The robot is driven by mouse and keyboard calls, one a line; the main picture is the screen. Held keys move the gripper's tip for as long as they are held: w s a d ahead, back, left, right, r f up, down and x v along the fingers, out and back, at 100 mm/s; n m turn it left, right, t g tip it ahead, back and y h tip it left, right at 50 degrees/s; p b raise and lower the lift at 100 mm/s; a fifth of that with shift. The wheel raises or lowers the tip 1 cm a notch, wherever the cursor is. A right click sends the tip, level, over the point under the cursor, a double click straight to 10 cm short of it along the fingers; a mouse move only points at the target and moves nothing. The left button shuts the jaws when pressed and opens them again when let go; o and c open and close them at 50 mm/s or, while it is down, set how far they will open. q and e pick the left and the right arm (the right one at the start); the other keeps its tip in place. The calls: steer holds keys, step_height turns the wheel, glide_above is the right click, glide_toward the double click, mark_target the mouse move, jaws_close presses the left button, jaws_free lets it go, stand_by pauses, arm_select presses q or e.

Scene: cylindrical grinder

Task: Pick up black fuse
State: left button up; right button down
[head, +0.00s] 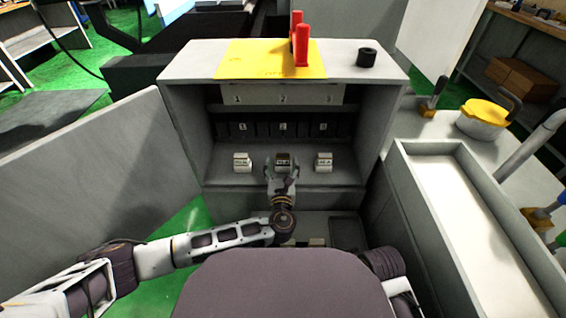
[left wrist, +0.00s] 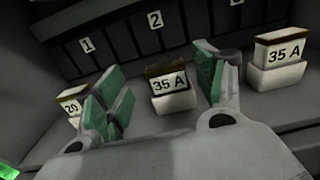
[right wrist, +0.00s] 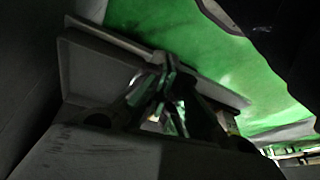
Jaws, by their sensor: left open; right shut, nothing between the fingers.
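A fuse with a dark top and a "35 A" label (left wrist: 172,97) stands upright on the cabinet shelf, between two brown-topped fuses. It also shows in the head view as the middle, darkest one (head: 283,159). My left gripper (left wrist: 160,78) is open, with one green-padded finger to each side of this fuse in the left wrist view. Whether the pads touch it I cannot tell; gaps show on both sides. In the head view my left gripper (head: 282,174) is at the shelf's front, just before the fuse. My right gripper (right wrist: 165,75) is shut and empty.
On the shelf stand a left fuse marked "20" (left wrist: 72,102) and a right "35 A" fuse (left wrist: 277,62). Numbered slots (head: 283,129) are behind. A black cylinder (head: 367,57) and red handles (head: 301,45) are on the cabinet top. A grey panel (head: 90,165) stands left.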

mark_target(283, 158)
arm_select(q)
steer(key=shift+w, duration=0.15)
arm_select(e)
steer(key=shift+f, duration=0.15)
arm_select(q)
steer(key=shift+w+d+f, duration=0.1)
steer(key=shift+w, duration=0.1)
steer(key=shift+w+d+b, duration=0.1)
steer(key=shift+w+b, duration=0.5)
steer(key=shift+w, duration=0.1)
steer(key=shift+w+f+b, duration=0.1)
steer(key=shift+w+b, duration=0.3)
steer(key=shift+w, duration=1.1)
arm_select(e)
steer(key=shift+a+f+t+y, duration=0.4)
steer(key=shift+a+f, duration=0.15)
steer(key=shift+f, duration=0.15)
steer(key=shift+w+r, duration=0.2)
